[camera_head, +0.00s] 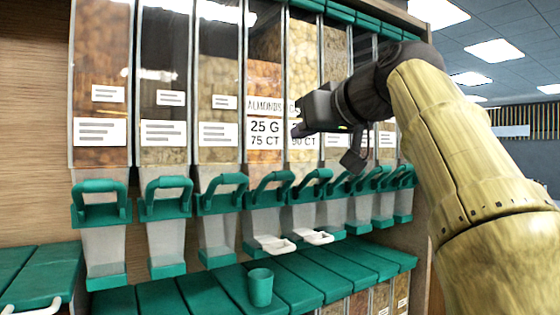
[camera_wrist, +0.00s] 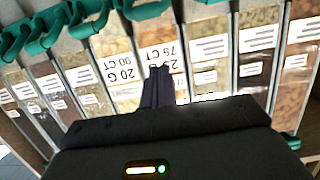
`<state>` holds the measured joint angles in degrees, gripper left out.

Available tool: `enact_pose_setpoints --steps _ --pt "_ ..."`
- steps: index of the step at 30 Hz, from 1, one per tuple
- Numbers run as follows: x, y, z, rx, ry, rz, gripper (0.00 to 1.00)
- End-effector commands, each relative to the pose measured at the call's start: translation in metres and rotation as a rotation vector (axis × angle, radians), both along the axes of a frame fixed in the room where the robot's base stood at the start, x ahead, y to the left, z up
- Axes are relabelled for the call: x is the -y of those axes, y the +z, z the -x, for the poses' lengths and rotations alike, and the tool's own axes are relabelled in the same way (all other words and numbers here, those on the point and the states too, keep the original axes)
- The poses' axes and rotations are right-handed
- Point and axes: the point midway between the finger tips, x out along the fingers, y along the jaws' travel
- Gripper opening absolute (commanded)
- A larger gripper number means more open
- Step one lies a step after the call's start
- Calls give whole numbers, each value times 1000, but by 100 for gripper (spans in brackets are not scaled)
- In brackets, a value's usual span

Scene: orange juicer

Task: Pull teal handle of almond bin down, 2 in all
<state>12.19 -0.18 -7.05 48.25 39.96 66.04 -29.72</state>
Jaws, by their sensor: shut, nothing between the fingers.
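The almond bin (camera_head: 264,75) is a clear dispenser with tan nuts and a white label reading "ALMONDS 25 G 75 CT". Its teal handle (camera_head: 270,188) is a raised loop at the base of the bin, above a clear chute. In the wrist view, which looks upside down, a teal handle (camera_wrist: 146,9) at the top edge seems to belong to this bin. My gripper (camera_head: 297,131) is shut and empty. It is in front of the labels, above and right of the almond handle and apart from it. The dark fingers (camera_wrist: 158,88) point at the label area.
Similar bins with teal handles stand closely on both sides, including one labelled 20 G 90 CT (camera_wrist: 125,75). White loops (camera_head: 278,246) stick out below two chutes. A green cup (camera_head: 261,287) stands on the teal lower lids (camera_head: 205,295). Space in front of the bins is open.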

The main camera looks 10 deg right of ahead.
Motion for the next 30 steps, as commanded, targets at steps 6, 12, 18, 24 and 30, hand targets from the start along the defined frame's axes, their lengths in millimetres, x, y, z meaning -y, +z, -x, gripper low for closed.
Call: enact_pose_setpoints --steps 6,12,18,24,30 --pt "-1 -1 0 -1 1 -1 0" --pt "-3 -2 -8 -3 1 -2 0" --pt "-12 -8 -34 -5 2 -2 0" --pt "-23 -17 -67 -6 2 -3 0" --pt "-31 -27 -93 -4 0 -2 0"
